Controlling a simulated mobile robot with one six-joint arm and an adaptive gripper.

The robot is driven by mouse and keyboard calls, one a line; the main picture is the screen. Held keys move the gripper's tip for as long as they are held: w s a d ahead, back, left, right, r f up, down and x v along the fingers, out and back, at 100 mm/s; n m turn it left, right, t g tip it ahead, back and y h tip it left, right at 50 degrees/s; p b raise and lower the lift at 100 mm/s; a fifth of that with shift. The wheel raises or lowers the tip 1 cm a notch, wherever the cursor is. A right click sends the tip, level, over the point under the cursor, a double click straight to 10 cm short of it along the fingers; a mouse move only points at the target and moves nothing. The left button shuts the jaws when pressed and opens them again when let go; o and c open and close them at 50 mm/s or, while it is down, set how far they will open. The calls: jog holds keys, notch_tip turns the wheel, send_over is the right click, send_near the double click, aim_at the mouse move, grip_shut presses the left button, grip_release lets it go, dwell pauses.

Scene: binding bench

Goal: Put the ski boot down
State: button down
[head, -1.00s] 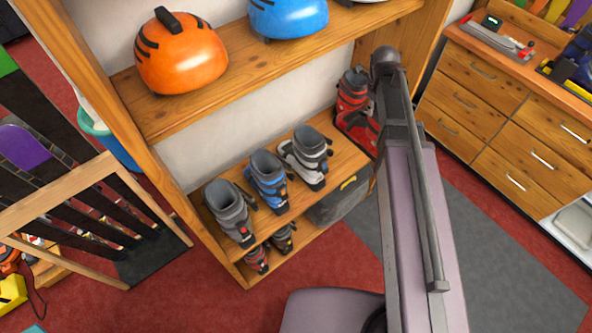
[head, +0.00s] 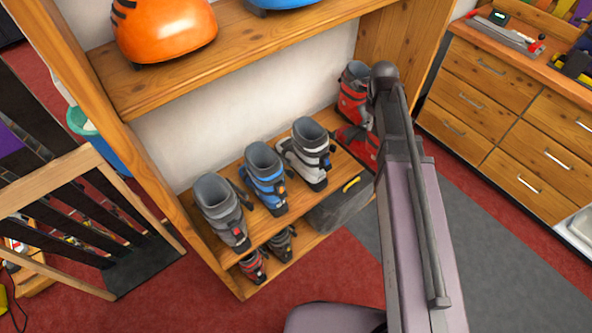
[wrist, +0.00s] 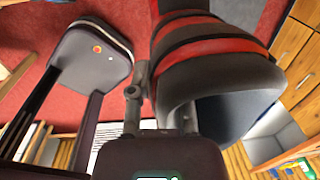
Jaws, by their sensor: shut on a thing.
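My gripper (wrist: 165,130) shows at the bottom of the wrist view, shut on a dark grey ski boot with red bands (wrist: 215,50). Its sole and far end are out of sight. In the head view my arm hides the gripper. A red boot (head: 352,95) shows beside my arm at the shelf's right end; I cannot tell if it is the held one. A grey boot (head: 221,210), a blue boot (head: 264,180) and a white-grey boot (head: 307,155) stand upright on the shelf.
Small boots (head: 253,266) and a dark grey bag (head: 338,205) are under the boot shelf (head: 265,230). An orange helmet (head: 165,28) sits on the shelf above. A wooden ski rack (head: 60,180) stands left, a drawer cabinet (head: 500,110) right. Red carpet and a grey mat cover the floor.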

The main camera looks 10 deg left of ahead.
jog(key=shift+f+b, duration=1.25)
jog(key=shift+f, duration=0.4)
jog(key=shift+w, duration=0.1)
jog(key=w+a+f+b, duration=0.1)
jog(key=w+a, duration=0.8)
jog(key=a, duration=0.2)
jog(key=shift+w+f, duration=0.2)
jog(key=shift+w, duration=0.05)
jog(key=shift+a, duration=0.15)
jog(key=shift+w+a+f+b, duration=0.15)
jog(key=shift+f+b, duration=0.45)
jog(key=shift+b, duration=0.05)
jog(key=shift+w+a+f+b, duration=0.1)
jog(key=shift+f+b, duration=0.55)
jog(key=shift+b, duration=0.05)
jog(key=shift+w+a+f+b, duration=0.15)
jog(key=shift+f+b, duration=0.45)
jog(key=shift+b, duration=0.05)
jog(key=shift+f, duration=0.1)
jog(key=c, duration=0.6)
grip_release()
jog(key=shift+o, duration=0.2)
jog(key=shift+r, duration=0.2)
